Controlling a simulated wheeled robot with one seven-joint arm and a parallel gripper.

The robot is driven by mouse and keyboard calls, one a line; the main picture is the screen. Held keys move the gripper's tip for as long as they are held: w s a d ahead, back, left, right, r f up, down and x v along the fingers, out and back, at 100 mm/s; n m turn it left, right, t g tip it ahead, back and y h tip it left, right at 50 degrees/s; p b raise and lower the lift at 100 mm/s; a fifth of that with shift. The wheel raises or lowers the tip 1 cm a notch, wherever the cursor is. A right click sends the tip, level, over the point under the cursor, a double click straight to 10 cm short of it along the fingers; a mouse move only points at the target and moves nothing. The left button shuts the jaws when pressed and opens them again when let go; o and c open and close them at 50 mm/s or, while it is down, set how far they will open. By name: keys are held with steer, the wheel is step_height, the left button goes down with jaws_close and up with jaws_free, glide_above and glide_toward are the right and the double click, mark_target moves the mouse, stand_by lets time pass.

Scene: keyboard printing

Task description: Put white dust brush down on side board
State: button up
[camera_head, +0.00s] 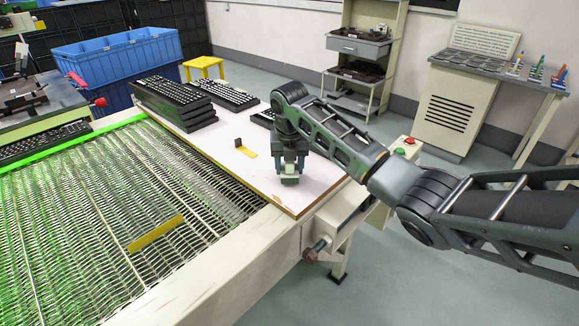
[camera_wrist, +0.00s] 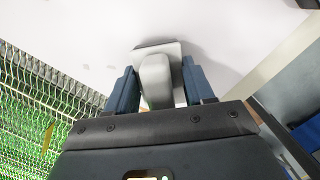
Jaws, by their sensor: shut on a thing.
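The white dust brush (camera_wrist: 155,80) is between the two fingers of my gripper (camera_wrist: 155,92) in the wrist view. It has a pale rounded handle and a flat grey-white head. In the head view my gripper (camera_head: 289,172) points down over the near part of the white side board (camera_head: 225,145), with the pale brush (camera_head: 290,170) showing between its fingers. The brush is low, at or just above the board; I cannot tell whether it touches. The gripper is shut on it.
Stacked black keyboards (camera_head: 172,98) stand at the board's far end. Bare board surrounds the brush.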

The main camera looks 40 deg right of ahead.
steer(key=shift+f, duration=0.4)
steer(key=shift+f, duration=0.15)
steer(key=o, duration=1.2)
steer(key=shift+c, duration=0.2)
steer(key=r, duration=0.4)
steer(key=s+r, duration=0.1)
steer(key=r, duration=0.3)
steer(key=a+r+b, duration=0.1)
steer(key=r, duration=0.3)
steer(key=shift+s+r, duration=0.1)
steer(key=shift+s, duration=0.05)
